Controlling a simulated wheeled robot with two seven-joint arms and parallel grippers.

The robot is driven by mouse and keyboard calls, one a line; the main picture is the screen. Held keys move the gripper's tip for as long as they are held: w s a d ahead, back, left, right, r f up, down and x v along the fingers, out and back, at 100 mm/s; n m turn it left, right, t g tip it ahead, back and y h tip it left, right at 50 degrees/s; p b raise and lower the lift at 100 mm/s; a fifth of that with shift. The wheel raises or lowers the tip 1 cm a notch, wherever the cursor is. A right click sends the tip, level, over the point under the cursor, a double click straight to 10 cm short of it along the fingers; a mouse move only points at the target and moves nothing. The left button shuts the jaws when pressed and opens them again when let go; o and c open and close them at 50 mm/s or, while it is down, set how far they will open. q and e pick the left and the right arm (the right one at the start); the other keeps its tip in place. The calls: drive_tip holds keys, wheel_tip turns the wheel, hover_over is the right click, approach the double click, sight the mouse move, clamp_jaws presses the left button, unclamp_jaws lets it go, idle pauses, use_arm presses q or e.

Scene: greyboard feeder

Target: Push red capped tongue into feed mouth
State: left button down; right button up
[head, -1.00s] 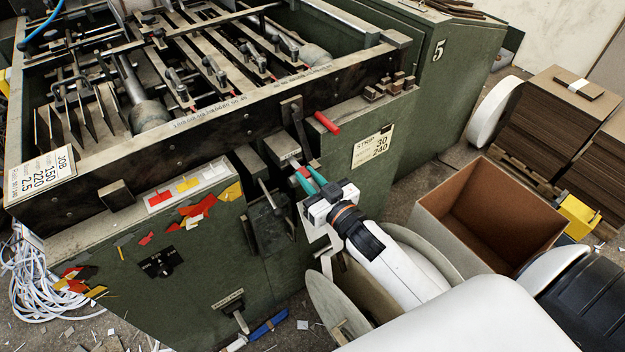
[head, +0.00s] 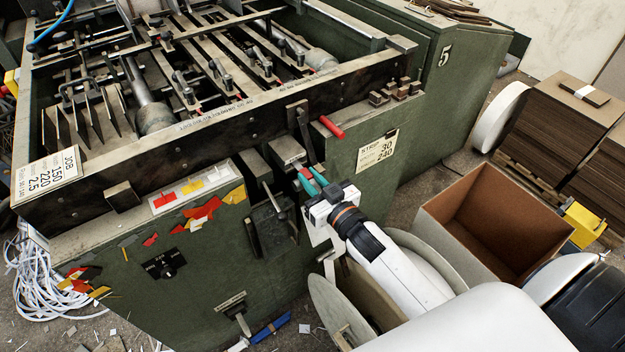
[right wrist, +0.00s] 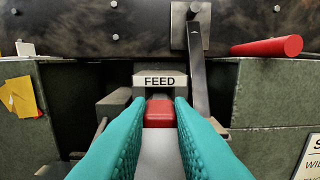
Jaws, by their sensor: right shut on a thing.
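The red cap of the tongue (right wrist: 159,113) shows between the teal fingers of my right gripper (right wrist: 158,125) in the right wrist view. The pale tongue runs back from the cap toward the camera, between the fingers. The gripper is shut on the tongue. The feed mouth, under the block labelled FEED (right wrist: 159,81), is straight ahead of the cap. The cap's far edge is close below that label; whether it is inside the mouth I cannot tell. In the head view my right gripper (head: 311,183) is at the machine's front. My left gripper is not in view.
A dark metal bar (right wrist: 198,75) hangs beside the FEED block. An open cardboard box (head: 470,240) stands to the right.

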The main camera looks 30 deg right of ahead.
drive_tip(key=shift+w+a, duration=0.1)
drive_tip(key=shift+w, duration=0.65)
drive_tip(key=o, duration=1)
drive_tip(key=shift+c, duration=0.2)
drive_tip(key=s+d, duration=0.1)
drive_tip(key=s, duration=1.1)
drive_tip(key=shift+d+b, duration=0.35)
